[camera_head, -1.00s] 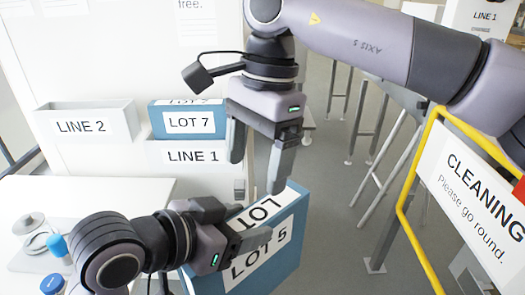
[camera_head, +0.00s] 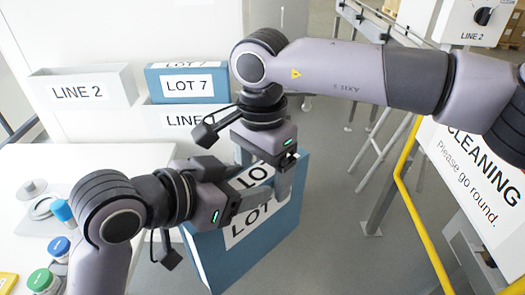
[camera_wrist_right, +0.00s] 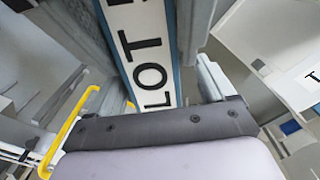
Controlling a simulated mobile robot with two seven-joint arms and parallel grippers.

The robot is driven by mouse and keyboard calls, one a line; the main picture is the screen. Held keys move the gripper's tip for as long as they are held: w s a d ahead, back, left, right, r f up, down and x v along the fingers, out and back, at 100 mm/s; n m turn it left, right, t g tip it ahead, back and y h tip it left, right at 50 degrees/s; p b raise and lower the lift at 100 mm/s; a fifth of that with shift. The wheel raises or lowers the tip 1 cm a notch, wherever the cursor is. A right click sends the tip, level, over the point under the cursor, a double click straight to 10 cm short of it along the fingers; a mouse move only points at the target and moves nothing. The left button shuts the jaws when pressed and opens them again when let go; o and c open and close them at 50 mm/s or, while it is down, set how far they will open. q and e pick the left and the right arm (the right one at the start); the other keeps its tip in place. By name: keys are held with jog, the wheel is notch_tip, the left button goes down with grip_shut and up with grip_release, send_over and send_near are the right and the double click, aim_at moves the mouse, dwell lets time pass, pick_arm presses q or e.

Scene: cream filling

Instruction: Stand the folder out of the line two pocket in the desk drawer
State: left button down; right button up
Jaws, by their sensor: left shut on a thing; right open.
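A blue folder (camera_head: 255,254) with a white LOT 5 label hangs in the air in front of the wall, low in the head view. My left gripper (camera_head: 262,187) is shut on its upper part and covers some of the label. My right gripper (camera_head: 266,170) is open, pointing down at the folder's top edge. In the right wrist view the folder's labelled edge (camera_wrist_right: 152,62) lies between the right fingers (camera_wrist_right: 158,65); whether they touch it I cannot tell. The LINE 2 pocket (camera_head: 85,92) on the wall looks empty. I see no desk drawer.
A blue LOT 7 folder (camera_head: 187,85) stands in the LINE 1 pocket (camera_head: 165,119). A white worktop (camera_head: 135,160) with small capped jars (camera_head: 60,248) lies at left. A yellow-framed CLEANING sign (camera_head: 465,165) stands at right, near my right arm.

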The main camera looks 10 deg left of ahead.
jog(key=shift+f, duration=0.35)
jog(key=c, duration=1.3)
pick_arm(q)
jog(key=shift+c, duration=1.2)
grip_release()
pick_arm(e)
jog(key=shift+r, duration=0.1)
jog(key=shift+c, duration=0.5)
